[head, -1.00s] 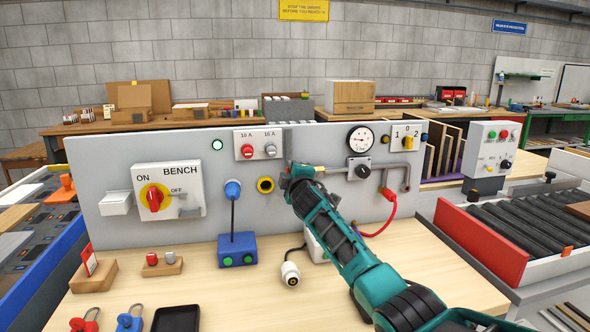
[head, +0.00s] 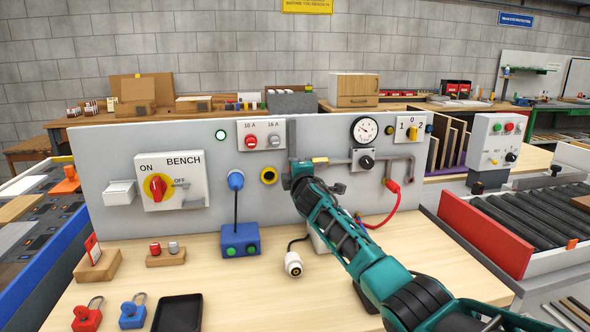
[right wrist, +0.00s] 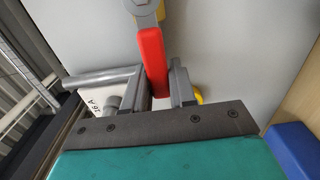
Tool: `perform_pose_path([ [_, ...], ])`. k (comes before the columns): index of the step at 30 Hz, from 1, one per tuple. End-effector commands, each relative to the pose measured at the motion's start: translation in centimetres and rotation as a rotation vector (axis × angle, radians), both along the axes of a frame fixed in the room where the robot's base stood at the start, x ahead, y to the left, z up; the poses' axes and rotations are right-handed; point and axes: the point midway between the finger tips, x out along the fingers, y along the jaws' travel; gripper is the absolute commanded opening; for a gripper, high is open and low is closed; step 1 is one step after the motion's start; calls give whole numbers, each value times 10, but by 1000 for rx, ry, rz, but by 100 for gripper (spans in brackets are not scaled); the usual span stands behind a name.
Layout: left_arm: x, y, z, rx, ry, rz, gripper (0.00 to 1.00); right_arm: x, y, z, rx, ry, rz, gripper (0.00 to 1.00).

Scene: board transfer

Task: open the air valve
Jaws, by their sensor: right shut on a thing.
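The air valve shows in the right wrist view as a red lever (right wrist: 152,62) on a grey and yellow body (right wrist: 147,8). My right gripper (right wrist: 155,90) is shut on the lever, one finger on each side. In the head view my right gripper (head: 298,176) is against the panel, left of the grey pipe (head: 342,160) and the yellow valve part (head: 320,160). The red lever is hidden there behind the gripper. My left gripper is not in view.
The grey panel (head: 100,150) carries a round gauge (head: 365,130), a black regulator knob (head: 367,162) and a yellow-ringed socket (head: 269,175). A red hose (head: 393,188) hangs at the right. A blue box (head: 240,240) and a white plug (head: 293,264) lie on the bench.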

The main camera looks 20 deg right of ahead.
Motion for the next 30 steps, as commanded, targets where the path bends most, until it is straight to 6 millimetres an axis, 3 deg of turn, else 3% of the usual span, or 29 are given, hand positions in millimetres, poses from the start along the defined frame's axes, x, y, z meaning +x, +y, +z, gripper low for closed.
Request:
perform_pose_path([
  [7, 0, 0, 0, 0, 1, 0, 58, 0, 0, -1, -3, 3, -1, 47],
  [20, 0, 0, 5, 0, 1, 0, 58, -7, 1, 0, -3, 1, -1, 47],
  [30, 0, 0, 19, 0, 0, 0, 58, -44, 10, 0, -3, 2, 0, 47],
])
